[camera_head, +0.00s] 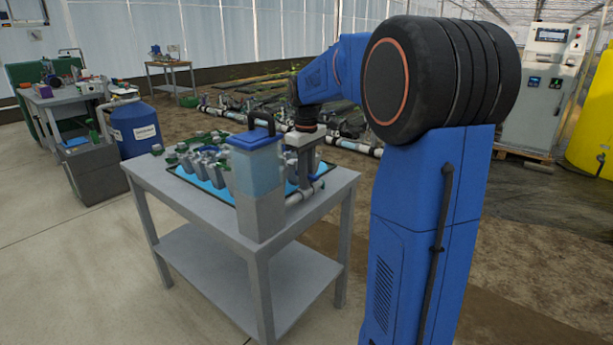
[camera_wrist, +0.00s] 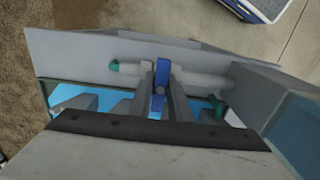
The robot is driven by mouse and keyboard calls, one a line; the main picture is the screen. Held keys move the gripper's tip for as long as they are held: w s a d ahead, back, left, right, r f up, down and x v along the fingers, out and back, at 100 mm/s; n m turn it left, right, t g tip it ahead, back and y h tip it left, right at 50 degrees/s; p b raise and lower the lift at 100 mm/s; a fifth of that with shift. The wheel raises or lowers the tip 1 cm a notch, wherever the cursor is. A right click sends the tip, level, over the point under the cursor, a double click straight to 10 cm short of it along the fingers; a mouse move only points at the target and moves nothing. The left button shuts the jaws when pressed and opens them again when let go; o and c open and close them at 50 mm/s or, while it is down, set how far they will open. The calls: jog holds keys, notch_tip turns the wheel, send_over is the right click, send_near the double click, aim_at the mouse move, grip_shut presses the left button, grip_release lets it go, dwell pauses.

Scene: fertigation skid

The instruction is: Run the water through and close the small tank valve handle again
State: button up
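The small tank (camera_head: 258,175) has a clear bluish body, a blue lid and a grey base, and stands at the table's front corner. Its side also shows at the right of the wrist view (camera_wrist: 300,130). A grey pipe (camera_wrist: 205,82) with green ends crosses the wrist view. The blue valve handle (camera_wrist: 162,72) stands across this pipe. My gripper (camera_wrist: 162,84) has one finger on each side of the handle, with no clear gap, and looks shut on it. In the head view my gripper (camera_head: 303,160) is beside the tank, and the handle is hidden there. No water flow is visible.
The grey table (camera_head: 278,243) carries a blue tray with several grey valve parts left of the tank. A blue barrel (camera_head: 135,128), a grey bin (camera_head: 95,172) and another bench stand at the left. Pipes and a control cabinet (camera_head: 538,95) are behind. The floor at front left is clear.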

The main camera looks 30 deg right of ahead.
grip_shut()
jog(key=n, duration=1.9)
jog(key=o, duration=0.8)
grip_release()
